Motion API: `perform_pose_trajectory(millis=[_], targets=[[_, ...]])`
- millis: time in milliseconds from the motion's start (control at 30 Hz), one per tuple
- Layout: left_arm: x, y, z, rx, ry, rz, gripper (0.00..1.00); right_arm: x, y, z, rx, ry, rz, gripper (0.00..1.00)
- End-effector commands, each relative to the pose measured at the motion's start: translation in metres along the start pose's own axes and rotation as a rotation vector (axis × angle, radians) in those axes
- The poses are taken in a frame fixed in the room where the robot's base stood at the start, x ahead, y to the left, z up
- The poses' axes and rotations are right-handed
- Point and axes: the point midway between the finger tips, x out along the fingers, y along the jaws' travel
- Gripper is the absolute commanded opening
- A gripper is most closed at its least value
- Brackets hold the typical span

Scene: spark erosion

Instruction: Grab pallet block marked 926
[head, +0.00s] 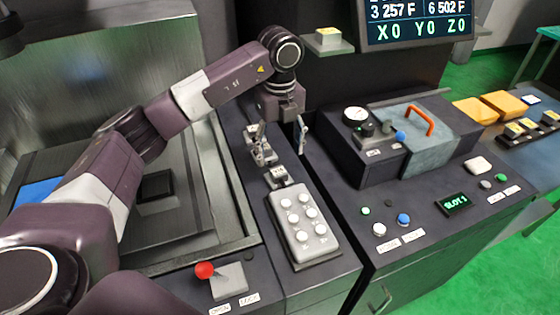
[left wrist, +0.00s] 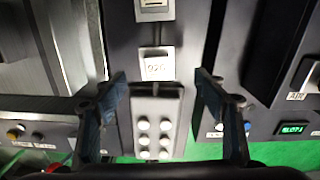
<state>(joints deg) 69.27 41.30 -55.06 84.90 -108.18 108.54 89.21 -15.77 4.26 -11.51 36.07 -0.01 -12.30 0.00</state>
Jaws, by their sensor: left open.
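The pallet block marked 926 (left wrist: 156,66) is a light grey square block in the left wrist view. Its number is slightly blurred. It sits just beyond the studded grey plate and between the lines of my fingers. In the head view the block beside the plate (head: 279,177) appears to be the same one, but its number is unreadable there. My left gripper (head: 280,145) is open and empty above the dark bench strip. Both fingers of the left gripper (left wrist: 158,88) show in the left wrist view, apart from the block. My right gripper is not in view.
A grey plate with several round studs (head: 302,228) lies in front of the block. Another light block (left wrist: 154,9) stands behind it. A dark box with an orange handle (head: 419,120) stands to the right. A red-knobbed lever (head: 205,270) is at front left.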

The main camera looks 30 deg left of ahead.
Motion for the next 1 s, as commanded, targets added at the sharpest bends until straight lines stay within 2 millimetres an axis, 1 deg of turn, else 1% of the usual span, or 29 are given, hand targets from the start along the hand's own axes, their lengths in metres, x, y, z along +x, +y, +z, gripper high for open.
perform_pose_trajectory(millis=[33,100,200,267,367,433,500,600,700,867,1000], targets=[[0.004,0.001,0.000,0.000,0.002,0.003,0.65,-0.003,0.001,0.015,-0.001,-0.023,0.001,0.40],[0.012,0.001,-0.001,0.000,0.003,0.005,0.65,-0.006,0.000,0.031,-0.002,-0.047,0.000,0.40],[0.022,0.001,0.000,-0.001,0.002,0.004,0.65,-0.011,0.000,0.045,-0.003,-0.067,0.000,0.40],[0.028,0.002,0.000,-0.001,0.002,0.004,0.65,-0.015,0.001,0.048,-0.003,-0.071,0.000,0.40],[0.041,0.003,-0.001,0.000,0.002,0.005,0.65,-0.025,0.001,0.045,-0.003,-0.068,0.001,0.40],[0.052,0.004,-0.001,0.001,0.003,0.006,0.65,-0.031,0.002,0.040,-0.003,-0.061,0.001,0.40],[0.064,0.003,-0.001,-0.001,0.002,0.004,0.65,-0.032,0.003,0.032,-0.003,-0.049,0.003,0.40],[0.073,0.003,-0.001,-0.001,0.001,0.003,0.65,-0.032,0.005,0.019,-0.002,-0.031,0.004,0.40],[0.076,0.002,0.000,0.000,0.001,0.001,0.65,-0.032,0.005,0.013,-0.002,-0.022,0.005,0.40],[0.076,0.002,0.000,0.000,0.000,0.001,0.65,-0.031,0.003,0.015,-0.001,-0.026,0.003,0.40],[0.076,0.002,0.000,0.000,0.000,0.001,0.50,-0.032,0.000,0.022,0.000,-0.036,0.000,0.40]])
